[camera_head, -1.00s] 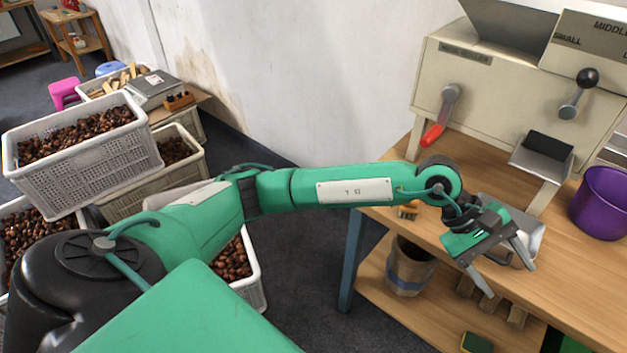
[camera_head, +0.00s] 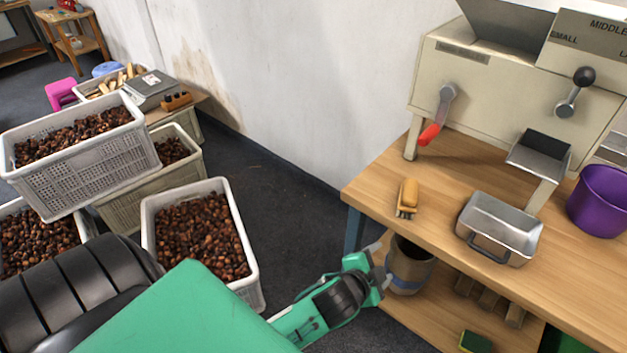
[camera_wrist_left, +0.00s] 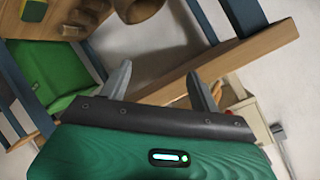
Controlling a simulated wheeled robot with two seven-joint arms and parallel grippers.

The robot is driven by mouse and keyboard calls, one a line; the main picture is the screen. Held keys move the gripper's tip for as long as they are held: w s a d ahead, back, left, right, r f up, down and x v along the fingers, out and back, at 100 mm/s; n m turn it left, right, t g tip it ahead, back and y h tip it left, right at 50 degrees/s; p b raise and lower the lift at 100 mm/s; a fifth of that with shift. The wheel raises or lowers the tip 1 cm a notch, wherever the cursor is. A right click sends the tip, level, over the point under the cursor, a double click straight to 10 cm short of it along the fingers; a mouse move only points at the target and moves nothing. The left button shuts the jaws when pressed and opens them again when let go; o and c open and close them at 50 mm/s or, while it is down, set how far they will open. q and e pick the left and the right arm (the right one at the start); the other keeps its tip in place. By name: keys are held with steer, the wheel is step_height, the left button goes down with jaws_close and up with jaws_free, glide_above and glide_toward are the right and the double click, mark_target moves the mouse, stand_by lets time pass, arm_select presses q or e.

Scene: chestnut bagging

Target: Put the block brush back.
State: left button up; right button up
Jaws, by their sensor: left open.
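The block brush (camera_head: 408,197), with a tan wooden block and bristles at its near end, lies on the wooden table top close to the left edge. My left gripper (camera_head: 383,268) is low in front of the table's left end, below the top and beside the bucket on the lower shelf. It is apart from the brush. In the left wrist view the two fingers (camera_wrist_left: 161,88) are spread with nothing between them. I cannot make out the brush in that view. My right gripper is not in view.
A metal pan (camera_head: 500,228) sits right of the brush, under the machine's chute (camera_head: 540,155). A purple bucket (camera_head: 600,200) stands further right. A brown bucket (camera_head: 410,265) and a green sponge (camera_head: 475,342) are on the lower shelf. Chestnut crates (camera_head: 200,235) fill the left.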

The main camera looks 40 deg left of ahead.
arm_select(q)
steer(key=s+a+f+n+g, duration=0.2)
steer(key=s+f+g, duration=0.3)
steer(key=s, duration=0.5)
steer(key=s+a+f+n+g, duration=0.1)
steer(key=s+f+n+g, duration=0.3)
steer(key=s+f, duration=0.5)
steer(key=shift+s+a+f+n+g, duration=0.25)
steer(key=shift+s+a+n+g, duration=0.15)
steer(key=shift+s+n, duration=0.6)
steer(key=shift+s, duration=0.1)
